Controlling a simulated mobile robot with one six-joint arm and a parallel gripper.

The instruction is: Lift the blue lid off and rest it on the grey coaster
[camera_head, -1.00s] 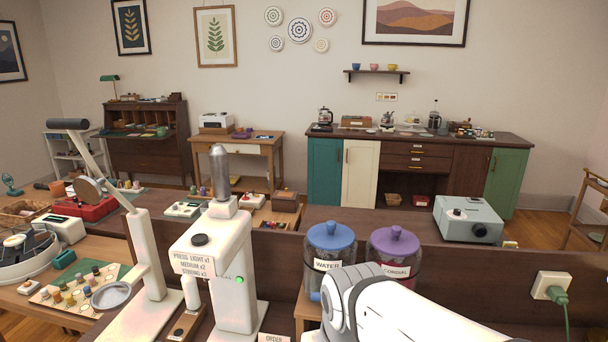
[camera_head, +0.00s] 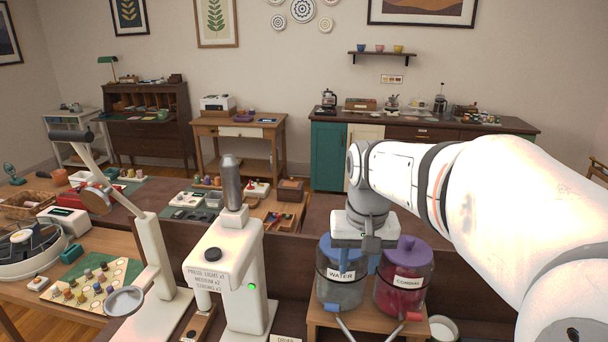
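The blue lid (camera_head: 325,244) is at the top of the glass jar labelled WATER (camera_head: 342,290), mostly hidden behind my gripper. My gripper (camera_head: 364,232) points down directly over this lid. Its fingertips are not clear, so I cannot tell whether it is open, shut or touching the lid. I cannot make out a grey coaster in this view.
A jar labelled CORDIAL (camera_head: 403,290) with a purple lid (camera_head: 407,250) stands close on the right. Both jars stand on a wooden stand (camera_head: 370,328). A white dispenser (camera_head: 236,275) is to the left. A pale round dish (camera_head: 443,328) is low right.

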